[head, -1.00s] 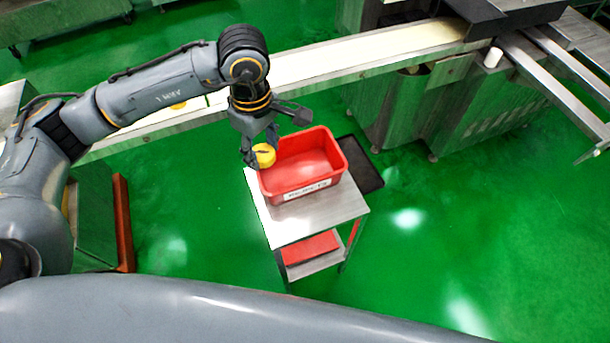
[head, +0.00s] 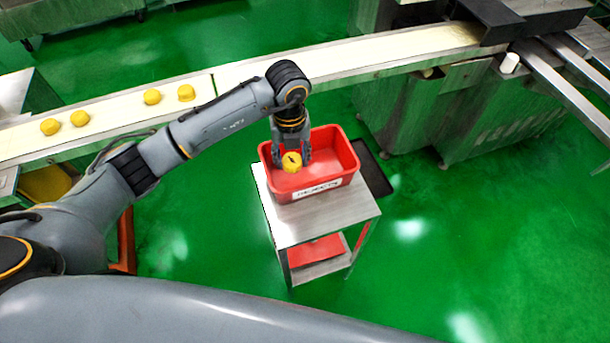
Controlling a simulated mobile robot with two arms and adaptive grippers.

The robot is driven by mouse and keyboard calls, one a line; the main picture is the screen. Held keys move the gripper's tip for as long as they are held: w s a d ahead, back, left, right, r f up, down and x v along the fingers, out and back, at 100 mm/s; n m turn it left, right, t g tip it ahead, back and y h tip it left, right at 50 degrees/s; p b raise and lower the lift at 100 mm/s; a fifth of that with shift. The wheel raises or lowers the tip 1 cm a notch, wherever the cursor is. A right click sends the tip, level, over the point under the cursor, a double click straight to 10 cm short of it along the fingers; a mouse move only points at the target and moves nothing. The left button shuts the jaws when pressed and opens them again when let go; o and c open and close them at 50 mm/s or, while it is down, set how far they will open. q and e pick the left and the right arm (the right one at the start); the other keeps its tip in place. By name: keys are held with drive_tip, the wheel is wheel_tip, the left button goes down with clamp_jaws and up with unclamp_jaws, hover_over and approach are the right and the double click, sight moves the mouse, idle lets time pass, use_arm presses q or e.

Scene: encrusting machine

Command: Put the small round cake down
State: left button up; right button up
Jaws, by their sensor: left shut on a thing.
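The small round cake (head: 291,163) is yellow, with a dark mark on its top. My left gripper (head: 292,160) points down and is shut on it, within the outline of the red crate (head: 345,178). I cannot tell whether the cake touches the crate's floor. The crate has a white label on its front and stands on a small metal cart (head: 325,218). My right gripper is not in view.
Several yellow cakes (head: 152,97) sit on the pale conveyor belt (head: 240,77) behind my left arm. A machine cabinet (head: 470,115) stands at the right. A dark mat (head: 375,175) lies beside the cart. Green floor is clear at the right.

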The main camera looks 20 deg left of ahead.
sight(293, 180)
use_arm(q)
wheel_tip(293, 180, down, 10)
drive_tip(key=b, duration=0.7)
drive_tip(key=shift+r, duration=0.1)
drive_tip(key=shift+f, duration=0.2)
drive_tip(key=o, duration=0.9)
drive_tip(key=shift+c, duration=0.2)
drive_tip(key=shift+r, duration=0.1)
wheel_tip(293, 180, up, 12)
drive_tip(key=p, duration=0.9)
drive_tip(key=shift+r, duration=0.15)
